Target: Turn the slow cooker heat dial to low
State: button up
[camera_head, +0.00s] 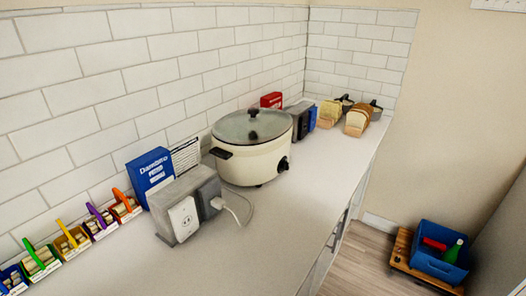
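A cream slow cooker (250,160) with a glass lid (252,126) and black knob stands on the white counter against the tiled wall. Its dark heat dial (284,164) is on the lower right of its body, facing the counter's front edge. The dial is too small to tell its setting. A black side handle (221,153) shows on the cooker's left. My gripper is not in view.
A grey outlet box (188,205) with a plugged-in white cord stands left of the cooker, near a blue box (151,172). Small colourful baskets (75,238) line the wall. Bread loaves (357,119) stand at the far end. The counter's front strip (300,205) is clear. A blue crate (438,264) sits low at right.

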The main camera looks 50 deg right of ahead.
aim_at(285, 164)
jog(key=l, duration=0.65)
jog(key=k+l, duration=0.15)
jog(key=l, duration=0.5)
